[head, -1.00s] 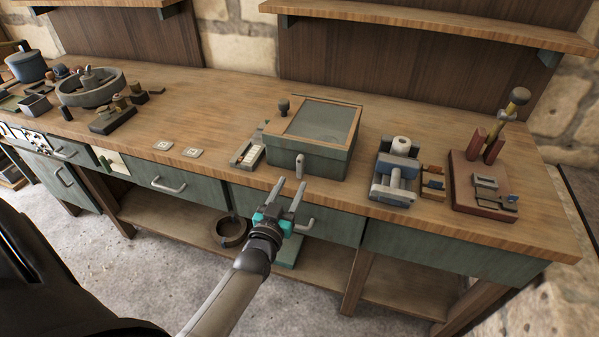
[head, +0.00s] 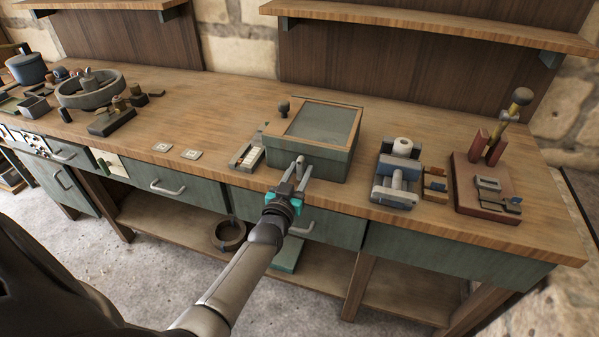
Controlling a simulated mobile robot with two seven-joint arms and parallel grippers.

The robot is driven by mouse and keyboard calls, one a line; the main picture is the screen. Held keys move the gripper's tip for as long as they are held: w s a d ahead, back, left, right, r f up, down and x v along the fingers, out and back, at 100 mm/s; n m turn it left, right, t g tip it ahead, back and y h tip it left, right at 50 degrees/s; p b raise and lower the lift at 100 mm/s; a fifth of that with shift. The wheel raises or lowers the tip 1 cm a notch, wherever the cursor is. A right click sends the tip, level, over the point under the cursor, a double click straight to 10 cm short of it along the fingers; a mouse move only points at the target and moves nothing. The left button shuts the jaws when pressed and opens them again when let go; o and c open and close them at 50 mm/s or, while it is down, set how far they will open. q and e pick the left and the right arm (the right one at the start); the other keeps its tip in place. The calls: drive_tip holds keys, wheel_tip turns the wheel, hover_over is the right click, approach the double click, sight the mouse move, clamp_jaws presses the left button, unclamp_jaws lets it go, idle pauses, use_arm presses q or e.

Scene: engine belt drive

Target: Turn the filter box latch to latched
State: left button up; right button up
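The filter box (head: 318,158) is a green box with a wooden-framed lid (head: 321,120), standing near the front edge of the workbench. Its latch (head: 299,160) is a small pale grey lever on the front face, partly covered by my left gripper. My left gripper (head: 300,167) is at the front of the box, its two fingers apart with the latch between their tips. I cannot tell whether the fingers touch the latch. The latch looks roughly upright, but its exact angle is hard to read. My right gripper is not in view.
A small tray of pale pieces (head: 247,157) stands left of the box. A grey-blue vise-like fixture (head: 396,183) and a reddish board with parts (head: 484,187) stand to the right. Drawer handles (head: 168,188) stick out below the bench edge. A shelf (head: 430,24) hangs above.

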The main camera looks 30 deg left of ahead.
use_arm(q)
clamp_jaws()
drive_tip(key=shift+n, duration=0.3)
drive_tip(key=n, duration=0.2)
drive_tip(key=shift+d+n, duration=0.15)
drive_tip(key=shift+n, duration=0.25)
drive_tip(key=n, duration=0.3)
drive_tip(key=shift+d+n+p, duration=0.1)
drive_tip(key=shift+n+p, duration=0.2)
drive_tip(key=n, duration=0.5)
drive_tip(key=shift+d+r, duration=0.1)
drive_tip(key=shift+r, duration=0.05)
drive_tip(key=n+b, duration=0.1)
drive_tip(key=n, duration=0.4)
drive_tip(key=shift+r+n, duration=0.15)
drive_tip(key=shift+n, duration=0.25)
